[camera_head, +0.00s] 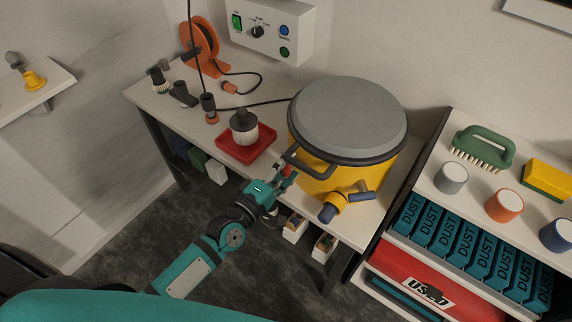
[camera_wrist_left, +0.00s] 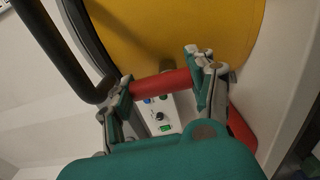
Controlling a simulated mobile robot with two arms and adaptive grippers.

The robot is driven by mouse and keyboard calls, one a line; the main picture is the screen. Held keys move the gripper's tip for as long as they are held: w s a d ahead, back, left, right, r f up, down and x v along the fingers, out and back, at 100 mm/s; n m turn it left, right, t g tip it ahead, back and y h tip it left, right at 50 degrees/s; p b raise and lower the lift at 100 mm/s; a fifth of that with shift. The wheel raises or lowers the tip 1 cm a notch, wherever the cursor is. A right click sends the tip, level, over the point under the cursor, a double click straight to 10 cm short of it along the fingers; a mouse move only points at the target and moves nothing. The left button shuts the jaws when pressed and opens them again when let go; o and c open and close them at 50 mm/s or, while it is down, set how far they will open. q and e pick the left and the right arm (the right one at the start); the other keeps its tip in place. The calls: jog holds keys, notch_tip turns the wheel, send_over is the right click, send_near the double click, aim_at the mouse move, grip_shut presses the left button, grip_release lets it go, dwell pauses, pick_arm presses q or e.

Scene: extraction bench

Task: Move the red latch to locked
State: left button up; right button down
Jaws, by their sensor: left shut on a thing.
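The red latch (camera_head: 287,171) is on the side of the yellow drum (camera_head: 341,181), just below the grey lid (camera_head: 348,115) and its dark handle. In the left wrist view the latch (camera_wrist_left: 160,86) is a red bar lying across between the two fingers, in front of the yellow drum wall (camera_wrist_left: 185,35). My left gripper (camera_head: 277,181) is shut on the red latch; in the wrist view its fingertips (camera_wrist_left: 162,84) are at the two ends of the bar. The gripper hides part of the latch in the head view. My right gripper is not in view.
A yellow-and-blue port (camera_head: 334,207) sticks out at the drum's front. A control box (camera_head: 270,30) is on the wall. A shelf (camera_head: 437,189) stands to the right.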

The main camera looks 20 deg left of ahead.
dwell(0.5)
pick_arm(q)
jog(key=o, duration=1.2)
